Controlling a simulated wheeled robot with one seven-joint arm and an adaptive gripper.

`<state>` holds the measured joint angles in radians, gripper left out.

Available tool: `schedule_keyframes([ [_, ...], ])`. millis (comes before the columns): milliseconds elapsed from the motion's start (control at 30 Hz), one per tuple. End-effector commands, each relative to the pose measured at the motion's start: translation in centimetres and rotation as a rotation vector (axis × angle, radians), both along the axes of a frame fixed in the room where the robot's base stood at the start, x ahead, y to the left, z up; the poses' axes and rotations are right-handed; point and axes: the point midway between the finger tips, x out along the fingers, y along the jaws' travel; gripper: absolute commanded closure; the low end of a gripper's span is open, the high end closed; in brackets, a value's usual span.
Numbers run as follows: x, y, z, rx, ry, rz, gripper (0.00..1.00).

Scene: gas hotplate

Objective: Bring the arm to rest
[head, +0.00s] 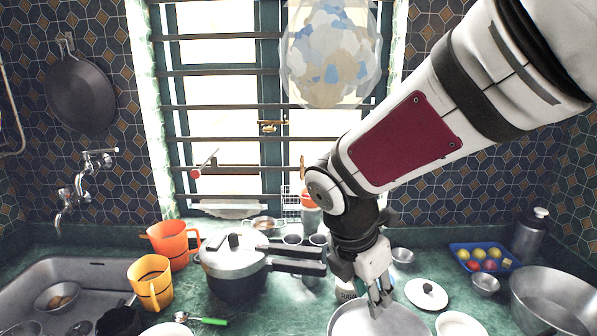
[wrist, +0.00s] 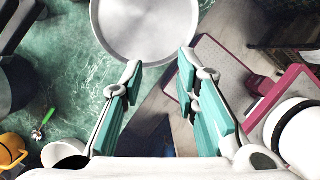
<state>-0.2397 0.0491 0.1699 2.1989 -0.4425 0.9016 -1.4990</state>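My arm reaches in from the upper right of the head view, with my gripper (head: 380,299) pointing down over a large pale round pan (head: 345,318) at the counter's front edge. In the wrist view my gripper (wrist: 160,75) is open, its two teal-padded fingers well apart, with nothing between them. The pan (wrist: 150,25) lies beyond the fingertips in that view. I cannot tell from these frames whether the fingertips touch it.
A pressure cooker (head: 235,275), an orange jug (head: 170,245) and a yellow jug (head: 152,283) stand left of my gripper. A white lid (head: 426,294), a blue tray (head: 470,257) of fruit and a big metal bowl (head: 553,300) are right. The sink (head: 90,270) is far left.

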Motion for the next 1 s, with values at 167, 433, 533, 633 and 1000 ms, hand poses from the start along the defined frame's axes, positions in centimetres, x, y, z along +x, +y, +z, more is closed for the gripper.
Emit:
schedule_keyframes([
  [167,-3.4,-3.3,4.3,0.177,-0.197,-0.53,0.72],
  [433,-9.2,-6.2,8.2,0.505,-0.417,-1.316,0.72],
  [533,-11.1,-6.8,9.1,0.635,-0.465,-1.579,0.72],
  [633,-12.6,-7.1,9.7,0.745,-0.489,-1.792,0.72],
  [1000,-14.3,-7.2,10.1,0.882,-0.493,-2.051,0.72],
])
